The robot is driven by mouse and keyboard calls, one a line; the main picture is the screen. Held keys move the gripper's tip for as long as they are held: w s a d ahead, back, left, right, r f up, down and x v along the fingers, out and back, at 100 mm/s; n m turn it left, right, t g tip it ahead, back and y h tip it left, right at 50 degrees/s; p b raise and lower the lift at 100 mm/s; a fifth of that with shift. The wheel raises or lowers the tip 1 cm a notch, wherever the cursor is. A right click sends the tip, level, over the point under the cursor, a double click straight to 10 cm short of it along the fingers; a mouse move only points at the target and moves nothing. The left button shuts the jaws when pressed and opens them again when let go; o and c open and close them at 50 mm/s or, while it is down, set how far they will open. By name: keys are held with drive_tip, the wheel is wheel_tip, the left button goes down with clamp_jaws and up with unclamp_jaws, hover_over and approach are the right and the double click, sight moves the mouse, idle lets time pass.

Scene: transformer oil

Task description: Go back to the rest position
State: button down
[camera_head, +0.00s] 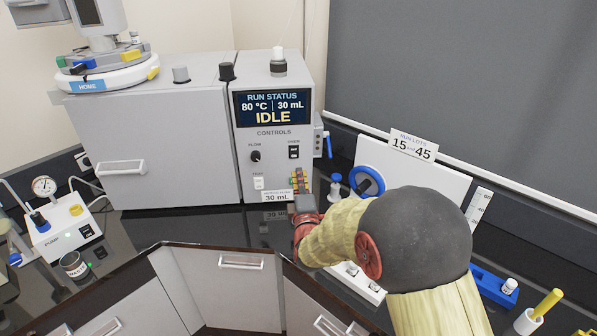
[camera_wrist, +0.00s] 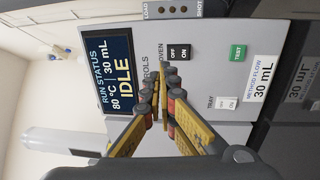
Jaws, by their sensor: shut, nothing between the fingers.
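My gripper (camera_head: 299,182) is in front of the lower control panel of the grey machine (camera_head: 170,145), near the "30 mL" label. In the wrist view my gripper (camera_wrist: 162,75) has its yellow fingers brought together, shut and empty, with the tips over the panel near the oven switch (camera_wrist: 178,53). I cannot tell whether the tips touch the panel. The display (camera_head: 272,107) reads "IDLE", 80 °C and 30 mL. My arm hides part of the bench and the white panel on the right.
A white board with a blue ring (camera_head: 367,183) stands at the right. A blue rack (camera_head: 492,284) and a yellow-handled tool (camera_head: 546,303) are at the lower right.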

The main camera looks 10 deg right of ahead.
idle(0.4)
wheel_tip(320, 180, down, 13)
drive_tip(key=s+a+m+g+y, duration=0.2)
drive_tip(key=s+m+g, duration=0.1)
drive_tip(key=m+g, duration=0.2)
drive_tip(key=s+a+f+m+g+y, duration=0.1)
drive_tip(key=s+f+m+g, duration=0.1)
drive_tip(key=s+g, duration=0.15)
drive_tip(key=s+a+f+m+g, duration=0.1)
drive_tip(key=s+m+g, duration=0.1)
drive_tip(key=s, duration=0.3)
drive_tip(key=s+d+r+m+g, duration=0.1)
drive_tip(key=s+r+m+g, duration=0.3)
drive_tip(key=s, duration=0.9)
drive_tip(key=s+d+r+m+g, duration=0.1)
drive_tip(key=s+r+m+g, duration=0.15)
drive_tip(key=s+r, duration=0.7)
drive_tip(key=s+d+r+t, duration=0.2)
drive_tip(key=s+r, duration=0.3)
drive_tip(key=s, duration=0.3)
drive_tip(key=shift+r+m+t, duration=0.15)
drive_tip(key=shift+m+t, duration=0.3)
drive_tip(key=shift+t, duration=0.25)
